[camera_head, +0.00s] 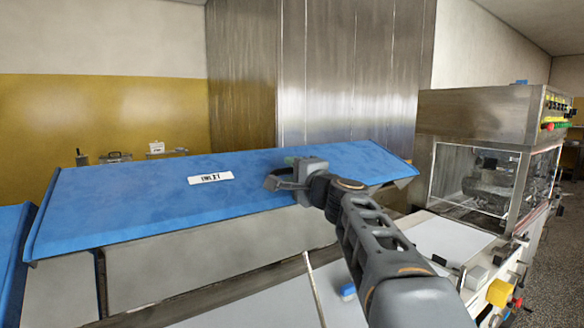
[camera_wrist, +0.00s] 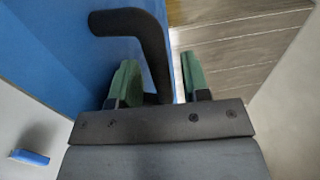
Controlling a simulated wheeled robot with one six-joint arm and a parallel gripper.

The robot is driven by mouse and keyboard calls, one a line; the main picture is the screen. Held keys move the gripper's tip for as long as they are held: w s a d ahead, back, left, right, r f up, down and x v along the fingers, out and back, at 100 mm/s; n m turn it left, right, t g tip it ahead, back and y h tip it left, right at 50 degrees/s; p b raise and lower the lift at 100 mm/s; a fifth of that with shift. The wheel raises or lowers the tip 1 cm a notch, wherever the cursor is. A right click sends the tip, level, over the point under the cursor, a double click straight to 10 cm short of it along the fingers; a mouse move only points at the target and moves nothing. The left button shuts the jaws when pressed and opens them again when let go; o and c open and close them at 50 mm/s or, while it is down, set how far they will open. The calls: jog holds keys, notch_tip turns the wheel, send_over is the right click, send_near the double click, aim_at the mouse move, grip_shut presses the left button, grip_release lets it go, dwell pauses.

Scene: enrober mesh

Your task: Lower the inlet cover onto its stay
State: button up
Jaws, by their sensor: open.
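The inlet cover (camera_head: 130,205) is a broad blue panel with a white "INLET" label (camera_head: 211,178), sloping across the head view. It is raised above the grey machine body. My gripper (camera_head: 280,178) is at the cover's right part, near its front edge. In the wrist view my gripper (camera_wrist: 160,72) is open, with green finger pads apart. Contact cannot be told. A thin pale rod (camera_head: 315,290) stands below the cover's front edge; whether it is the stay is unclear.
A steel machine with a clear window (camera_head: 490,180) stands at the right, with a yellow box (camera_head: 499,292) and knobs along its front. A small blue object (camera_head: 347,291) lies on the pale surface under my arm. A tall steel cabinet (camera_head: 320,70) stands behind.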

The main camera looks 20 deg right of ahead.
jog(key=shift+w, duration=0.4)
grip_shut()
dwell(0.4)
